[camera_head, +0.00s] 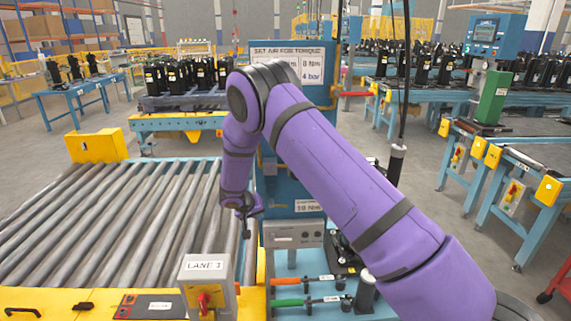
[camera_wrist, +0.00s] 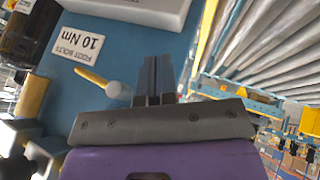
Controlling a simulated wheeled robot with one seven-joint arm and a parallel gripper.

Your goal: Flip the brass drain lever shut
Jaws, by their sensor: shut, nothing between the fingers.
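In the wrist view, a brass-yellow lever (camera_wrist: 92,77) sticks out from a pale round knob or pivot (camera_wrist: 116,90) on a blue panel. It lies slanted, its free end up and to the left. My gripper (camera_wrist: 156,62) is just right of the pivot, its two dark fingers together with nothing between them. I cannot tell whether a finger touches the lever. In the head view, my gripper (camera_head: 245,208) hangs at the blue column's left side; the lever cannot be made out there.
A "FOOT BOLTS 10 Nm" label (camera_wrist: 78,46) is on the panel. A roller conveyor (camera_head: 120,215) lies to the left, with a LANE 3 box (camera_head: 207,270) in front. Floor shows beyond.

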